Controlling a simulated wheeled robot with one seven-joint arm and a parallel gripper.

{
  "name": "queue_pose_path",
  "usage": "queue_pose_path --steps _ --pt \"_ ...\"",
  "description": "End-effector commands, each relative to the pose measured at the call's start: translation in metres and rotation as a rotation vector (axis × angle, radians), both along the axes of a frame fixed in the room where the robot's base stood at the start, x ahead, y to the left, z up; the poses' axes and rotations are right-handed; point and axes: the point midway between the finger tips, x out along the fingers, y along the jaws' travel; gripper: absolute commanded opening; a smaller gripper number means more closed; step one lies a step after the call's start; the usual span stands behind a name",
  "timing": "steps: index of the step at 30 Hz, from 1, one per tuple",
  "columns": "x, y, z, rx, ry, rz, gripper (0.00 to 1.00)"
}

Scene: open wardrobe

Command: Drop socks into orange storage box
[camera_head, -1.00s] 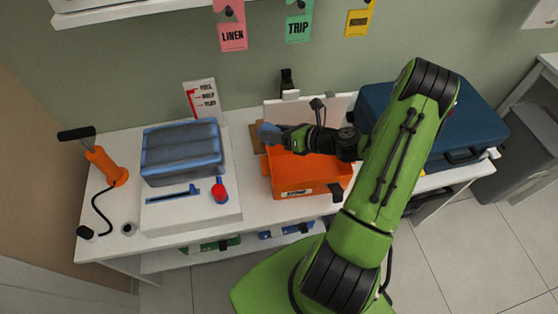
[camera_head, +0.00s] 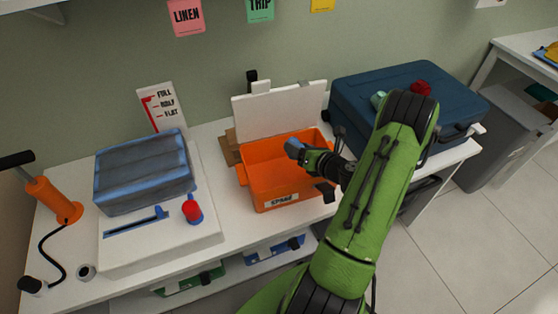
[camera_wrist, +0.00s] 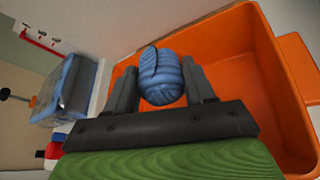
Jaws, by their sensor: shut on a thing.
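The orange storage box (camera_head: 262,190) stands open on the white bench, with a label on its front. It also shows in the wrist view (camera_wrist: 240,65), filling the right side. My gripper (camera_head: 300,152) is over the box, toward its right part in the head view. It is shut on a blue rolled bundle, the socks (camera_wrist: 160,76), which sit between the two fingers in the wrist view. In the head view the socks (camera_head: 294,146) show as a small blue shape at the gripper's tip. From the wrist view the inside of the box that shows looks empty.
A white panel (camera_head: 278,111) stands behind the box. Left are a blue-grey packed bag (camera_head: 145,172) on a white unit with a red knob (camera_head: 192,210), and an orange hand pump (camera_head: 52,198). A dark blue suitcase (camera_head: 405,90) lies right, with small red and green items on it.

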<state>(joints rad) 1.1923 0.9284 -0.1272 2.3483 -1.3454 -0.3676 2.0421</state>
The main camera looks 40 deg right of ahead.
Motion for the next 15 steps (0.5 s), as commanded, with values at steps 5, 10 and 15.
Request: queue_pose_path --steps 5,10,15 --pt "0.0002 0.0003 -0.0183 0.0 0.0 0.001 0.24" --pt "0.0002 0.0003 -0.0156 -0.001 0.0 0.001 0.24" --pt "0.0002 0.0002 -0.0154 -0.001 0.0 0.001 0.75"
